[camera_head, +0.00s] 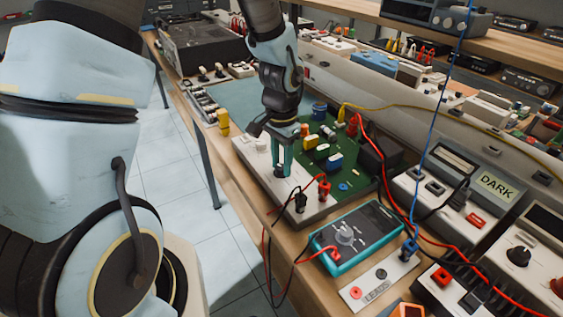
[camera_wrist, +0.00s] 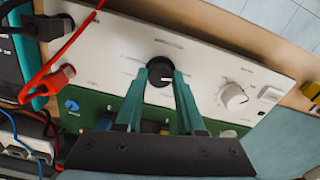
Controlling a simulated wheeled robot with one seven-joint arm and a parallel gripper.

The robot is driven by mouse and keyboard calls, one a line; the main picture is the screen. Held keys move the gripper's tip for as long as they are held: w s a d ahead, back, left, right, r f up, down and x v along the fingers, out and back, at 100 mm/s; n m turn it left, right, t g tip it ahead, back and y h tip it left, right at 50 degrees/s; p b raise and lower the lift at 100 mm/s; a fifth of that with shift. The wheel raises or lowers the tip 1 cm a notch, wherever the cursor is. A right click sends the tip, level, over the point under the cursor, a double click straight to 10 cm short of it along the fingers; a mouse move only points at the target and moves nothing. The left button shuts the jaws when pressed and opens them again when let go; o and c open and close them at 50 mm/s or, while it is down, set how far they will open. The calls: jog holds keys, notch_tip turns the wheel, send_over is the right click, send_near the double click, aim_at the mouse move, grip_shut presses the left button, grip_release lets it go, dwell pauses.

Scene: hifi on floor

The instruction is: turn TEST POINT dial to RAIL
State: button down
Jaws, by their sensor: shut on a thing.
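My gripper (camera_head: 282,165) reaches down to the white front panel (camera_head: 248,150) of the green circuit board unit. In the wrist view, its two teal fingers (camera_wrist: 161,80) are shut on a round black dial (camera_wrist: 159,69), one fingertip on each side. The dial has a light mark on it, but I cannot read its setting. The printing around it is too small to read, so I cannot tell which position is RAIL. In the head view, the dial's dark base (camera_head: 281,172) shows just below the fingertips.
A white knob (camera_wrist: 234,97) and a white switch (camera_wrist: 270,94) sit to one side of the dial. Red (camera_wrist: 61,76) and black (camera_wrist: 57,26) plugs with leads are on the other side. A teal multimeter (camera_head: 372,224) lies on the bench nearby. Red and black cables drape over the bench edge.

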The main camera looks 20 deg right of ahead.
aim_at(281, 166)
jog(key=c, duration=0.5)
grip_release()
notch_tip(281, 166, up, 11)
jog(key=shift+f+b, duration=0.1)
jog(key=shift+b, duration=0.5)
jog(key=shift+a, duration=0.1)
jog(key=a+n, duration=0.4)
jog(key=a, duration=0.4)
jog(key=a+n+t, duration=0.1)
jog(key=a+n, duration=0.3)
jog(key=a, duration=0.5)
jog(key=w+a+n, duration=0.1)
jog(key=a+n, duration=0.3)
jog(key=a, duration=0.5)
jog(key=shift+f+t, duration=0.3)
jog(key=shift+f, duration=0.05)
